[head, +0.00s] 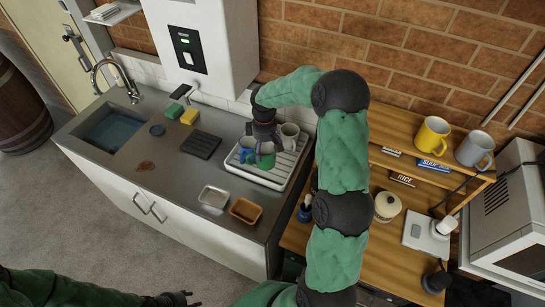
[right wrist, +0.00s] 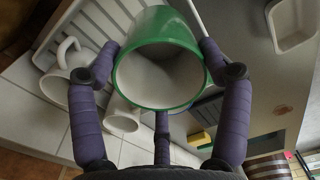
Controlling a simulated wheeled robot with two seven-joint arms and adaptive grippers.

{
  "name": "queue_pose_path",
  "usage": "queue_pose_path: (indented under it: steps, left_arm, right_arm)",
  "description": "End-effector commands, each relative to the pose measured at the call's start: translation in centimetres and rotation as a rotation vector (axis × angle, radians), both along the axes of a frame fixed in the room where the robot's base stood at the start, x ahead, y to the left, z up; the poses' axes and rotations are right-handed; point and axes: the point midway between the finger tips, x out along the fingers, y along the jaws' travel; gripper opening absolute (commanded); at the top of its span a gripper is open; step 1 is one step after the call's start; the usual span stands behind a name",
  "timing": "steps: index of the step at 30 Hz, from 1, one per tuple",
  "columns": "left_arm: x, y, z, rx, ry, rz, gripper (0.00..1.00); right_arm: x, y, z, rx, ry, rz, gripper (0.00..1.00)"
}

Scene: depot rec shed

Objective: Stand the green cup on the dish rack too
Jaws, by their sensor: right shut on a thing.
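The green cup (head: 266,161) is held in my right gripper (head: 264,146), over the white dish rack (head: 275,180) on the counter. In the right wrist view the green cup (right wrist: 160,62) sits between purple fingers, its pale open mouth facing the camera. I cannot tell whether its base touches the rack. A blue cup (head: 246,142) and pale cups (head: 290,131) stand on the rack close beside it. A white mug (right wrist: 65,85) also shows in the right wrist view. My left gripper (head: 190,299) is at the bottom edge, empty, with its fingers apart.
Left of the rack are a dark ridged mat (head: 201,145), a yellow sponge (head: 189,117) and the sink (head: 112,130). A white dish (head: 213,197) and a brown dish (head: 245,210) sit in front. A wooden shelf with yellow (head: 432,134) and grey mugs (head: 474,150) stands right.

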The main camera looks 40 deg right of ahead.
Motion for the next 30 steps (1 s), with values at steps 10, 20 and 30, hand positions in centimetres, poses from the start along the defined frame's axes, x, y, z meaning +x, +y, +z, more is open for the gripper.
queue_pose_path:
  steps: [10, 20, 30]
  left_arm:
    - [0.0, 0.0, -0.1, 0.0, 0.0, 0.0, 0.4]
    - [0.0, 0.0, -0.1, 0.0, 0.0, 0.0, 0.4]
    - [0.0, 0.0, -0.3, 0.0, 0.0, 0.0, 0.4]
  right_arm:
    - [-0.7, -2.1, -2.5, -0.001, -0.003, -0.001, 0.29]
    - [-0.9, -2.7, -6.1, -0.001, -0.003, 0.0, 0.29]
    - [-0.9, -2.6, -6.5, -0.001, -0.004, 0.0, 0.29]
